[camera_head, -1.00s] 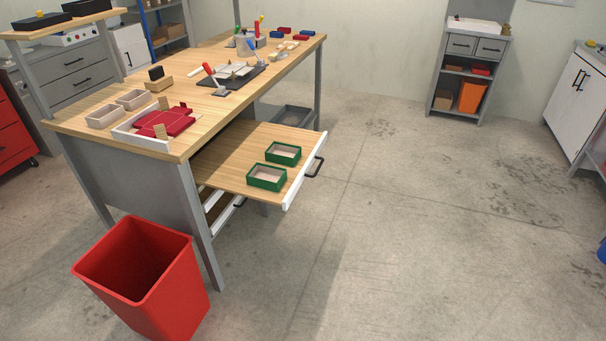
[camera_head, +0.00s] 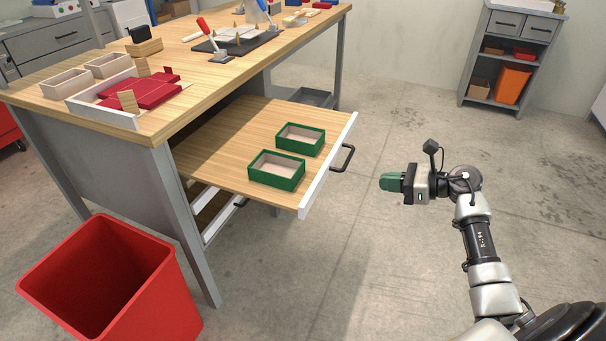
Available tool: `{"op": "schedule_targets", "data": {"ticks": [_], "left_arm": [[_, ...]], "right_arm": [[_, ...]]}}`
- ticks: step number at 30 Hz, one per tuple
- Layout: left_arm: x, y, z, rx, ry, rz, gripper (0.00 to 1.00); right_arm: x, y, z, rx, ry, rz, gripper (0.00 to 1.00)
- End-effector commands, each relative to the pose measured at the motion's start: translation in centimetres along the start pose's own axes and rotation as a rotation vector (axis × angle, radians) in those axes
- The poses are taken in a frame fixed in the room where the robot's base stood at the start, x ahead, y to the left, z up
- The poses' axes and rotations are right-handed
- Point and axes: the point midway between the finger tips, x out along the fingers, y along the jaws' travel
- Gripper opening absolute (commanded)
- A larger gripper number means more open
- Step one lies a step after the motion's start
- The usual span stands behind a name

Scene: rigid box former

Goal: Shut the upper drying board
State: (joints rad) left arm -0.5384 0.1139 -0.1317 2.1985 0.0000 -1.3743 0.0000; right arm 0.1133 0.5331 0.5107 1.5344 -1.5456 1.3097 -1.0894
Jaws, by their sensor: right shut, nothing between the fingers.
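The upper drying board (camera_head: 225,137) is a wooden pull-out shelf with a white front edge. It is pulled out from under the workbench top, and two green boxes stand on it, a far one (camera_head: 300,139) and a near one (camera_head: 277,171). A dark handle (camera_head: 344,159) is on its front edge. My right gripper (camera_head: 384,182) is shut and empty, to the right of the handle and apart from it, with its fingers pointing left. My left gripper is not in view.
The workbench (camera_head: 200,80) carries a white tray with red pieces (camera_head: 141,91) and two small pale boxes. A red bin (camera_head: 110,285) stands at the front left. Other white-edged boards (camera_head: 214,217) sit below. The floor right of the board is clear apart from my arm.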

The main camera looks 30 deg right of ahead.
Motion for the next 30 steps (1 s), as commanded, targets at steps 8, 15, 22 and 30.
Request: {"op": "schedule_targets", "data": {"ticks": [8,15,22,30], "left_arm": [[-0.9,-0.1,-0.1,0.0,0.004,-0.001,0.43],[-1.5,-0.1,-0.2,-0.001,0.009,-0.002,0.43],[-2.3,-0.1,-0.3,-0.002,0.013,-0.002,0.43],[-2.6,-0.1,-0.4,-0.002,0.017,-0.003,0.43]], "right_arm": [[1.6,-0.1,0.3,-0.061,0.029,0.002,0.0],[6.7,-0.1,0.1,-0.056,0.026,0.003,0.0],[11.1,0.0,0.5,-0.056,0.026,0.002,0.0],[13.2,0.0,1.0,-0.057,0.031,0.001,0.0]]}}
